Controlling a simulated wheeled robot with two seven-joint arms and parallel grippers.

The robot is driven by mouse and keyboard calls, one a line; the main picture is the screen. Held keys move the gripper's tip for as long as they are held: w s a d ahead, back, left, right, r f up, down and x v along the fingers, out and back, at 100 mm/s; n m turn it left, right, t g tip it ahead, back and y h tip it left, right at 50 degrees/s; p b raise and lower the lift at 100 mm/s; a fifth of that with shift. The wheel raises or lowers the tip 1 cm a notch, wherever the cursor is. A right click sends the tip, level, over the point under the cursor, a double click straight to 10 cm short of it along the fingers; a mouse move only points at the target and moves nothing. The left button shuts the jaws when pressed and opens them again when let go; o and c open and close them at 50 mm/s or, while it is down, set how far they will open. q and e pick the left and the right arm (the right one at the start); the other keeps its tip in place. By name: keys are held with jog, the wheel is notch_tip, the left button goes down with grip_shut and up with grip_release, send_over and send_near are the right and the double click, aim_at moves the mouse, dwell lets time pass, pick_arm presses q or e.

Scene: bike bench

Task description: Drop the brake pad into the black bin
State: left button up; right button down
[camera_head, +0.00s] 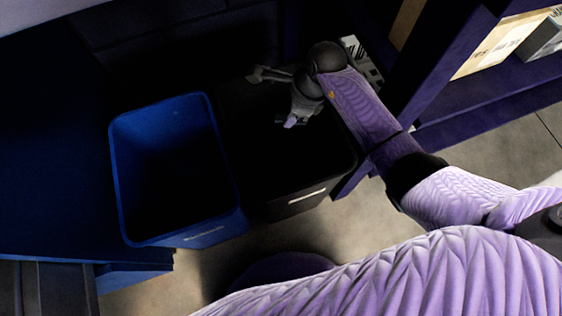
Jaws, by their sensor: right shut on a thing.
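The black bin (330,180) stands in the middle of the view, with its open top facing me and a pale label on its near side. My right gripper (288,121) reaches in from the right and hangs over the bin's opening. It is shut on the brake pad (290,122), of which only a small pale patch shows at the fingertips. Its shape is mostly hidden by the gripper and the dark. The inside of the bin is too dark to make out. My left gripper is not in view.
A blue bin (121,190) stands close beside the black bin on its left. A dark shelf unit (470,95) with a cardboard box (497,48) stands at the right. Grey floor (350,222) is free in front of the bins.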

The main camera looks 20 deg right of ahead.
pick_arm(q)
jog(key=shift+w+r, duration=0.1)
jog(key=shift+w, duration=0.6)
pick_arm(e)
jog(key=shift+f, duration=0.2)
jog(key=shift+c, duration=2.2)
grip_release()
jog(key=shift+r, duration=0.2)
jog(key=p+v, duration=0.3)
jog(key=v, duration=0.2)
jog(key=shift+p, duration=0.35)
jog(key=shift+d+r+p, duration=0.15)
jog(key=shift+r+p, duration=0.3)
jog(key=shift+r, duration=0.15)
jog(key=shift+s+d+r+p, duration=0.15)
jog(key=shift+r+p, duration=0.15)
jog(key=shift+r, duration=0.15)
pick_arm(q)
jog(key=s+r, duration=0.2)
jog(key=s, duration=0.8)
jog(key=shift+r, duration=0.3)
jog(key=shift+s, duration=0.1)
pick_arm(e)
jog(key=shift+f, duration=0.1)
